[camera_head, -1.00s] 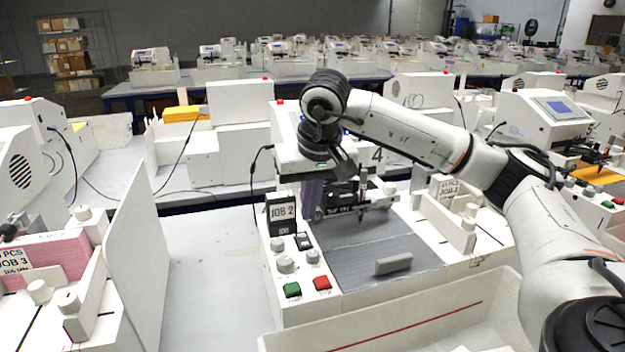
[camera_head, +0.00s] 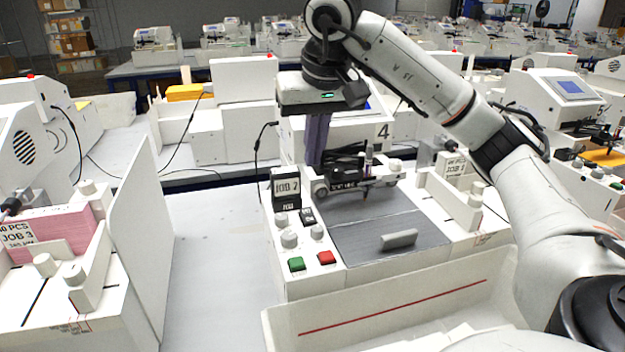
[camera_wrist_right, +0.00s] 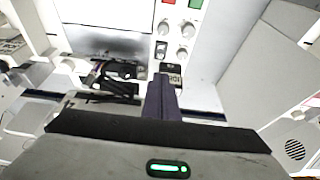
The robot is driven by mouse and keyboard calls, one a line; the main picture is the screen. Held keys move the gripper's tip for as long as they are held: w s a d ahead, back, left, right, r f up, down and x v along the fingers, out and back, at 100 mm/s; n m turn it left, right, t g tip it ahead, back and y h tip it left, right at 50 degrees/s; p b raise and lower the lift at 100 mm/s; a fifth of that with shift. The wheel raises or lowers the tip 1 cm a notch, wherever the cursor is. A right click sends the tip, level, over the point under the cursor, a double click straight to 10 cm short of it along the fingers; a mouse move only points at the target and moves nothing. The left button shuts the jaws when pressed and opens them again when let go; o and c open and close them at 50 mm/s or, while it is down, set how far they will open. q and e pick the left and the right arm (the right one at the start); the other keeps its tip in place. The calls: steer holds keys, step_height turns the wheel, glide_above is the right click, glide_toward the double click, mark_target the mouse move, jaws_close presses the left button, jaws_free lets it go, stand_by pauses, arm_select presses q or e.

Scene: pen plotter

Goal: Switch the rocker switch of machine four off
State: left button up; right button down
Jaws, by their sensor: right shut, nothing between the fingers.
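Machine four (camera_head: 384,132) is the white plotter in the middle of the head view, marked with a 4. Its small dark rocker switch (camera_head: 307,215) sits on the left control strip, just right of the JOB 2 display (camera_head: 286,188) and above the grey knobs. The switch also shows in the right wrist view (camera_wrist_right: 161,50), beyond the fingertips; its on or off position is too small to tell. My right gripper (camera_head: 316,162) is shut and empty, pointing down behind the switch and display, apart from the switch. Its purple fingers show in the wrist view (camera_wrist_right: 161,78). My left gripper is out of view.
A green button (camera_head: 296,264) and a red button (camera_head: 326,257) sit below the knobs. The pen carriage (camera_head: 360,178) stands close right of the fingers. A black cable (camera_head: 257,155) rises left of the display. A white tray (camera_head: 400,300) lies in front.

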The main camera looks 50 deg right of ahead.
mark_target(306, 210)
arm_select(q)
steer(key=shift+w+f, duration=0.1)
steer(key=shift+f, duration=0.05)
arm_select(e)
steer(key=shift+w, duration=0.2)
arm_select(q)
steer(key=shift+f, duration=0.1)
arm_select(e)
steer(key=shift+f, duration=0.1)
